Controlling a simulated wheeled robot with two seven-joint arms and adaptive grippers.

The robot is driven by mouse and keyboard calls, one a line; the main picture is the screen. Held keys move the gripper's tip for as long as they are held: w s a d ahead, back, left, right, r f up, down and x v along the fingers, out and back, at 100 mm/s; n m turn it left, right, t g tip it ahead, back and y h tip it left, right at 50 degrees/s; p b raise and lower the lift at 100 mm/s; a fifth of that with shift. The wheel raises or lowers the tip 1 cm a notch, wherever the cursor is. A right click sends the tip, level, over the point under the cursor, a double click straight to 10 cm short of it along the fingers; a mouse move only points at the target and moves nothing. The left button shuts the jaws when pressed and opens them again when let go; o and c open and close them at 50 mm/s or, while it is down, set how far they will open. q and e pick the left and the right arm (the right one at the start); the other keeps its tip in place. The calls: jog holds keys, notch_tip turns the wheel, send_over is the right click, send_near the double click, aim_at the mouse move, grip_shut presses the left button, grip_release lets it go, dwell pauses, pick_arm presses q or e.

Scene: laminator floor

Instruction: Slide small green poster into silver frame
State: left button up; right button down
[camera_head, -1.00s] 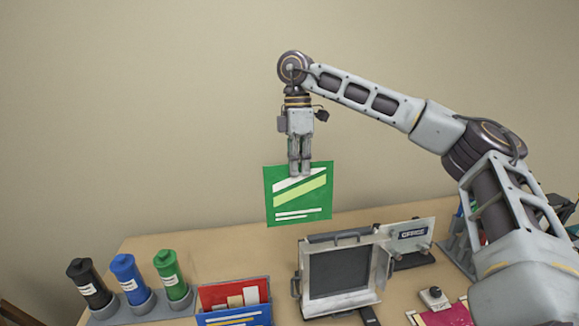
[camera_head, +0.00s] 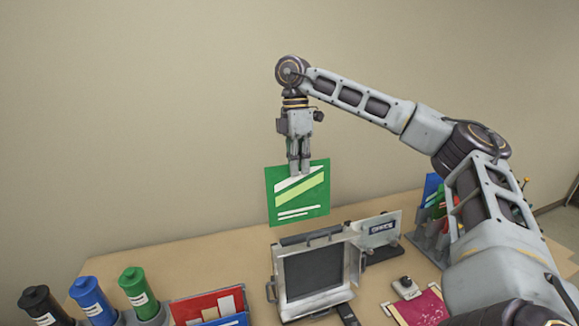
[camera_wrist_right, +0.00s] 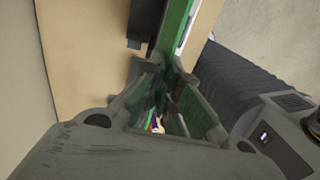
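The small green poster (camera_head: 297,203), with white and light green stripes, hangs upright from my right gripper (camera_head: 300,171). The gripper is shut on its top edge. In the right wrist view the fingers (camera_wrist_right: 168,72) pinch the poster's edge (camera_wrist_right: 178,25). The silver frame (camera_head: 316,272), with a dark panel and a handle on top, stands on the table. The poster hangs in front of the wall in this view, its lower edge just above the frame's top. They look apart, but the depth between them is hard to tell. My left gripper is not in view.
Black, blue (camera_head: 92,300) and green canisters (camera_head: 139,292) stand at the left, beside a red and blue holder (camera_head: 210,306). A silver plate with a label (camera_head: 380,230) is behind the frame. A crimson sheet (camera_head: 425,308) and a rack of colored items (camera_head: 433,225) are at the right.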

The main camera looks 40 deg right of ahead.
aim_at(311, 185)
jog(key=shift+s+d, duration=0.25)
jog(key=shift+d, duration=0.5)
jog(key=shift+s+d, duration=0.25)
jog(key=shift+d, duration=0.45)
jog(key=shift+s, duration=0.5)
jog(key=shift+s+a+f+b, duration=0.1)
jog(key=shift+f+b, duration=0.8)
jog(key=shift+f, duration=0.25)
jog(key=shift+s+p, duration=0.15)
jog(key=shift+p, duration=0.2)
jog(key=shift+f, duration=0.15)
jog(key=shift+s+a+f+b, duration=0.1)
jog(key=shift+s+f+b, duration=0.05)
jog(key=shift+f+b, duration=0.6)
jog(key=shift+s+a+f+b, duration=0.15)
jog(key=shift+f+b, duration=0.25)
jog(key=shift+f, duration=0.55)
dwell(0.4)
